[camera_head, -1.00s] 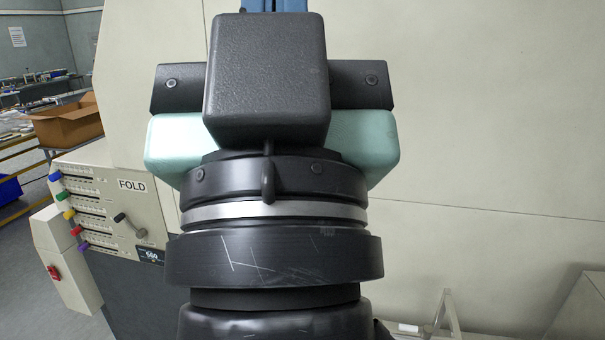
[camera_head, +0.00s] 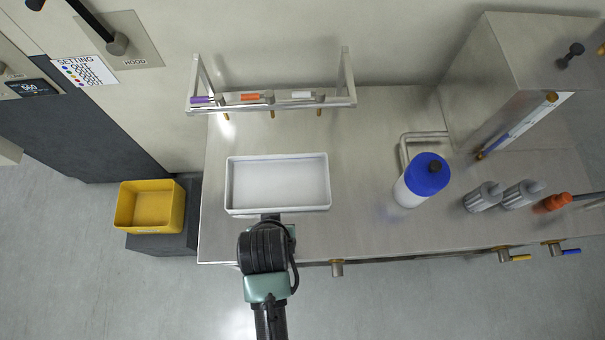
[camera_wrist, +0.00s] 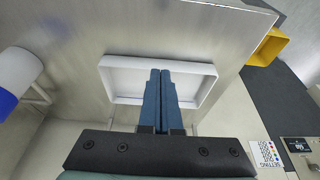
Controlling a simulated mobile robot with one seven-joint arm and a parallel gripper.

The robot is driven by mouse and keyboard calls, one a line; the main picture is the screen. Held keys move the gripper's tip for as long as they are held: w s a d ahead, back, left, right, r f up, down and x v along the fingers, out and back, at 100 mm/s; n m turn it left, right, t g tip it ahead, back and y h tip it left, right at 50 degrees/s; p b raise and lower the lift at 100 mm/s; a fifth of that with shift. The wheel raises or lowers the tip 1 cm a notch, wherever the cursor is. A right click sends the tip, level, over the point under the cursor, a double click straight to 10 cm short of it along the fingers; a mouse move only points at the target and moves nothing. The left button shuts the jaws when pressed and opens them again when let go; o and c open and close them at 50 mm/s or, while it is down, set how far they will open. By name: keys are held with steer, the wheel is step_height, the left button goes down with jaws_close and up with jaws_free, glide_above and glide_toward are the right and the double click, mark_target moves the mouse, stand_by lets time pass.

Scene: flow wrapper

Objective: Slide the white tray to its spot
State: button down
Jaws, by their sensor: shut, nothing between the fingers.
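The white tray (camera_head: 328,185) is a shallow, empty rectangular tray. It lies flat on the left part of the steel bench (camera_head: 370,225), near its front edge. My gripper (camera_head: 270,217) is at the middle of the tray's near long wall in the head view, and my arm hides most of it. In the wrist view my gripper's blue fingers (camera_wrist: 160,74) are closed together with nothing between them. They overlap the white tray (camera_wrist: 206,90) there, with their tips close to one long wall. I cannot tell whether they touch it. No marked spot is clear to me.
A rack (camera_head: 225,108) with coloured pieces stands behind the tray. To the right are a blue-lidded white bottle (camera_head: 410,190), a bent metal rail (camera_head: 402,152) and grey bottles (camera_head: 483,197). A yellow bin (camera_head: 150,228) stands left, off the bench. Bench between tray and bottle is clear.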

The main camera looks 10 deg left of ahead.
mark_target(279, 169)
steer(key=x, duration=0.3)
steer(key=s+x, duration=0.1)
steer(key=x, duration=0.6)
steer(key=shift+s+d+f, duration=0.15)
steer(key=shift+d+f, duration=0.15)
steer(key=shift+f, duration=0.15)
steer(key=w, duration=0.1)
steer(key=w+a, duration=0.1)
steer(key=w, duration=0.1)
steer(key=shift+w+r+p, duration=0.1)
steer(key=shift+p, duration=0.25)
steer(key=shift+w, duration=0.35)
steer(key=shift+w+a, duration=0.1)
steer(key=shift+w, duration=0.05)
steer(key=w+a+b, duration=0.1)
steer(key=w+b, duration=0.1)
steer(key=w, duration=0.1)
steer(key=w+a+b, duration=0.1)
steer(key=w+b, duration=0.1)
steer(key=w, duration=0.2)
steer(key=w+a+b, duration=0.1)
steer(key=w+b, duration=0.1)
steer(key=w, duration=0.2)
steer(key=shift+w+a, duration=0.1)
steer(key=shift+w, duration=0.35)
